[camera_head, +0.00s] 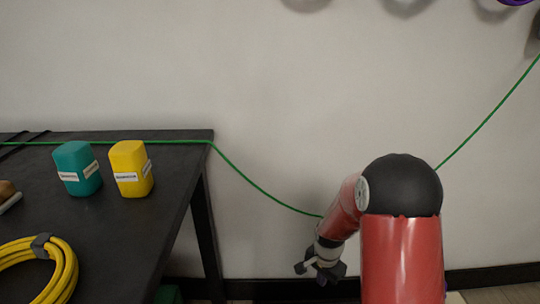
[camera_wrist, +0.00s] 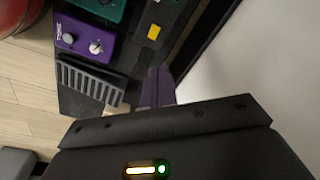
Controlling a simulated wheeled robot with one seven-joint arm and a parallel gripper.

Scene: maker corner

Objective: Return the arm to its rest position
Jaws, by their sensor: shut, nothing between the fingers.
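My red and black arm stands at the right of the head view, bent down at its elbow. My gripper (camera_head: 311,271) hangs at its lower end, to the right of the black table (camera_head: 115,240) and apart from it. In the wrist view my gripper (camera_wrist: 156,88) has its fingers together, with nothing seen between them.
A teal block (camera_head: 77,168), a yellow block (camera_head: 131,168) and a coiled yellow cable (camera_head: 66,267) lie on the table. A green cable (camera_head: 262,189) sags from the table past my arm. The wrist view shows a purple knobbed box (camera_wrist: 85,38). Bare wall stands behind.

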